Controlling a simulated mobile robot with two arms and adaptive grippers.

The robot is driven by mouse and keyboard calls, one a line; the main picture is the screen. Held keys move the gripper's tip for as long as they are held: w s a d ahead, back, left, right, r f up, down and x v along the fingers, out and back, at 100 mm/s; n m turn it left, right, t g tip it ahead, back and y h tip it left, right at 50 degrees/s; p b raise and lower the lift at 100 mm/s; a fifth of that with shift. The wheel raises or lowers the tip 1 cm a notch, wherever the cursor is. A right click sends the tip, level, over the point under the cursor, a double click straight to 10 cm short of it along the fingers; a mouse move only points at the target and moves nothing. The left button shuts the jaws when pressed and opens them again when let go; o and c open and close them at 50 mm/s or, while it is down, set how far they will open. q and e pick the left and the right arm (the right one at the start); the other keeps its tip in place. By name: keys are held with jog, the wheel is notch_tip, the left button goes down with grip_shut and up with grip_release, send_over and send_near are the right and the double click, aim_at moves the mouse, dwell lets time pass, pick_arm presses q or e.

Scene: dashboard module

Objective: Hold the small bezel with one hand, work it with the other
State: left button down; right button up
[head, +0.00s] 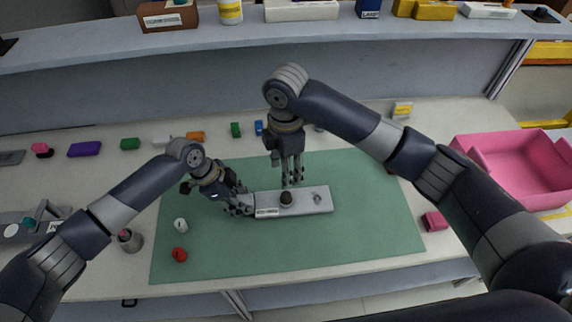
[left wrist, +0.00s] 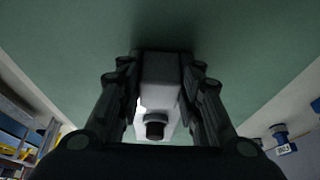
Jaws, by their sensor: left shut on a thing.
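The small bezel (head: 305,203) is a light grey bar lying on the green mat, with a white label near its left end, a black knob (head: 287,198) in its middle and a small metal part (head: 318,198) toward its right end. My left gripper (head: 246,207) is shut on the bezel's left end. In the left wrist view the bezel (left wrist: 160,80) runs between the two fingers, with the dark knob (left wrist: 154,128) beyond. My right gripper (head: 292,181) points down just above and behind the knob. Its fingers look parted, with nothing between them.
The green mat (head: 380,235) is mostly clear. A white piece (head: 181,225) and a red piece (head: 180,254) lie at its left. A grey cup (head: 131,241) stands off the mat. A pink bin (head: 515,165) is at right. Small coloured blocks line the back.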

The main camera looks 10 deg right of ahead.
aim_at(286, 195)
pick_arm(q)
jog(key=shift+f, duration=0.1)
pick_arm(e)
notch_tip(286, 195, down, 12)
jog(key=shift+r, duration=0.15)
dwell(0.3)
pick_arm(q)
jog(key=shift+s, duration=0.1)
pick_arm(e)
jog(key=c, duration=1.1)
grip_shut()
pick_arm(q)
jog(key=shift+a, duration=0.1)
pick_arm(e)
jog(key=shift+r, duration=0.15)
jog(key=shift+r, duration=2.95)
pick_arm(q)
jog(key=c, duration=1.1)
grip_release()
jog(key=shift+o, duration=0.2)
pick_arm(e)
jog(key=shift+w, duration=0.1)
